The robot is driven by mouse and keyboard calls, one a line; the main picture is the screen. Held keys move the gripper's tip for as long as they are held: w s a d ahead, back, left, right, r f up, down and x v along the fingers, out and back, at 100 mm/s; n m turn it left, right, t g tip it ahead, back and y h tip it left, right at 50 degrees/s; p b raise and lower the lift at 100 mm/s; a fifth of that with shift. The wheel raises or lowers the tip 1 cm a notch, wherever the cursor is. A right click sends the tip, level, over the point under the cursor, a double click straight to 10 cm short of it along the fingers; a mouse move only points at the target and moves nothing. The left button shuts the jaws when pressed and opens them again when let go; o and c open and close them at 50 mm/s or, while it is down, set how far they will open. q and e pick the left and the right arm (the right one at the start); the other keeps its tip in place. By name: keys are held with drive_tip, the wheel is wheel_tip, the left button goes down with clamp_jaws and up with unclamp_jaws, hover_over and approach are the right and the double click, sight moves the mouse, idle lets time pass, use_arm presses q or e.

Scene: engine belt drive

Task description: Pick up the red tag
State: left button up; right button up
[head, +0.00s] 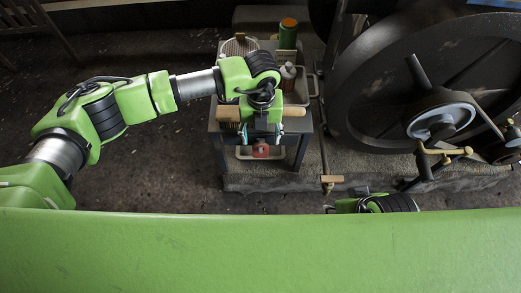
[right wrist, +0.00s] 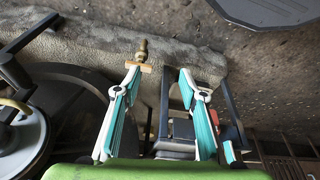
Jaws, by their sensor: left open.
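A small red object, likely the red tag (head: 261,151), shows in the head view on a pale tray (head: 243,154) low at the near side of a small metal table. My left gripper (head: 261,134) is open with its teal-padded fingers pointing toward the red object. The red object appears between and just beyond the fingertips, with no visible grip on it. My right gripper (right wrist: 160,72) is open and empty in the right wrist view.
The table (head: 214,122) holds a tray with a green-orange can (head: 288,34), a bottle (head: 288,76) and wooden-handled tools (head: 294,111). A large dark flywheel (head: 365,130) stands to the right. A rod with a brass end (head: 331,181) stands beside the table. Open floor lies left.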

sight(260, 143)
use_arm(q)
wheel_tip(260, 143, down, 3)
drive_tip(key=shift+s+r+b, duration=0.1)
drive_tip(key=shift+s+b, duration=0.05)
drive_tip(key=shift+b, duration=0.2)
wheel_tip(260, 143, down, 2)
drive_tip(key=shift+f, duration=0.1)
drive_tip(key=c, duration=1)
use_arm(e)
drive_tip(key=shift+w+a+f+t, duration=0.15)
drive_tip(key=shift+w+t, duration=0.1)
drive_tip(key=shift+w, duration=0.35)
drive_tip(key=shift+w+a+t, duration=0.15)
drive_tip(key=shift+w+t, duration=0.1)
drive_tip(key=shift+w, duration=0.3)
use_arm(q)
drive_tip(key=shift+r, duration=0.25)
use_arm(e)
drive_tip(key=shift+s, duration=0.1)
